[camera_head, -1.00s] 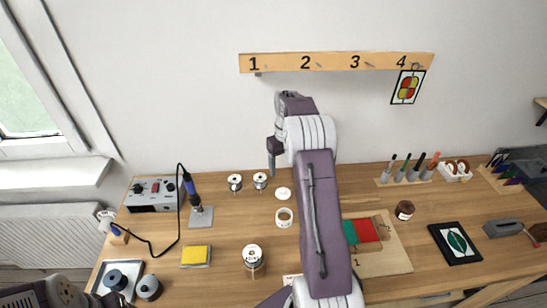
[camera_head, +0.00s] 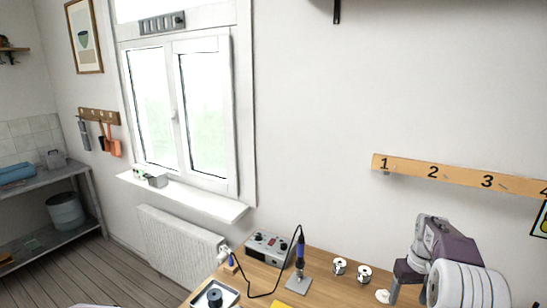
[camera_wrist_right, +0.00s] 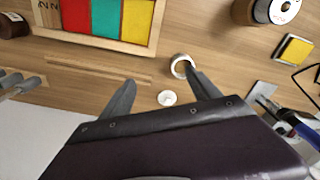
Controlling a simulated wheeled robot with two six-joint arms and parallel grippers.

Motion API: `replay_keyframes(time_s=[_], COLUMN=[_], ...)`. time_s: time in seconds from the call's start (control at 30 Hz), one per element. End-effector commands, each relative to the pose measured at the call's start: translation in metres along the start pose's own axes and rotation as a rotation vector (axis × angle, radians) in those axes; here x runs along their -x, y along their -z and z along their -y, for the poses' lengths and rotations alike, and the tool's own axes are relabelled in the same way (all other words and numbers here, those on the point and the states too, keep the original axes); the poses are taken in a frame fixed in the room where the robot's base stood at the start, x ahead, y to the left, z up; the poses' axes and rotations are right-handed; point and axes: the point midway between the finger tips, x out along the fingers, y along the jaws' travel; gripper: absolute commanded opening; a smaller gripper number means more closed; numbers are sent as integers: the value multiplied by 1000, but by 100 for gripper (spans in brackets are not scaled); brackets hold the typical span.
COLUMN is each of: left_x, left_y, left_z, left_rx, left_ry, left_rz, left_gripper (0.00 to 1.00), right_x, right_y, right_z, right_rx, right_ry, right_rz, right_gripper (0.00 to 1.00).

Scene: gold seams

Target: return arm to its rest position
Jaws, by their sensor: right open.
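My right arm (camera_head: 450,255), purple and white, rises at the lower right of the head view. Its gripper (camera_head: 394,290) points down over the workbench (camera_head: 330,290). In the right wrist view the two dark fingers of the right gripper (camera_wrist_right: 161,80) are spread wide with nothing held between them. A white tape ring (camera_wrist_right: 181,66) shows beside one fingertip, and a small white disc (camera_wrist_right: 167,98) lies on the bench between the fingers. My left gripper is not in view.
A power unit (camera_head: 268,249), soldering iron (camera_head: 300,250), spools (camera_head: 339,266) and a dark-rimmed tray (camera_head: 216,295) occupy the bench. A numbered rail (camera_head: 460,176) is on the wall. The wrist view shows a framed block of coloured panels (camera_wrist_right: 107,18) and a yellow pad (camera_wrist_right: 294,48).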

Motion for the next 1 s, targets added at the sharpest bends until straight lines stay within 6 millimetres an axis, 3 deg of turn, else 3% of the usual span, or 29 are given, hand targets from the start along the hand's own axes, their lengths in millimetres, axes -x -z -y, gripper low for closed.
replay_keyframes(time_s=[0.13,0.27,0.53,0.67,0.7,0.83,0.93,1.0], left_x=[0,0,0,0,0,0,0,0], left_y=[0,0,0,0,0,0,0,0], left_z=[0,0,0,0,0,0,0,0], left_rx=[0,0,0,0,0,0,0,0], left_ry=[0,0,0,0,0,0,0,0], left_rz=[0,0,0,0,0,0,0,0], left_gripper=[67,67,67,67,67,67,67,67], right_x=[26,43,51,37,29,-2,-23,-28], right_y=[6,-7,-66,-122,-143,-205,-234,-232], right_z=[30,68,146,181,189,197,194,194], right_rx=[63,134,243,261,256,192,116,66], right_ry=[-8,-1,16,27,30,36,36,37], right_rz=[-32,-29,-30,-30,-28,-19,-4,-38], right_gripper=[71,71,71,71,71,71,71,71])
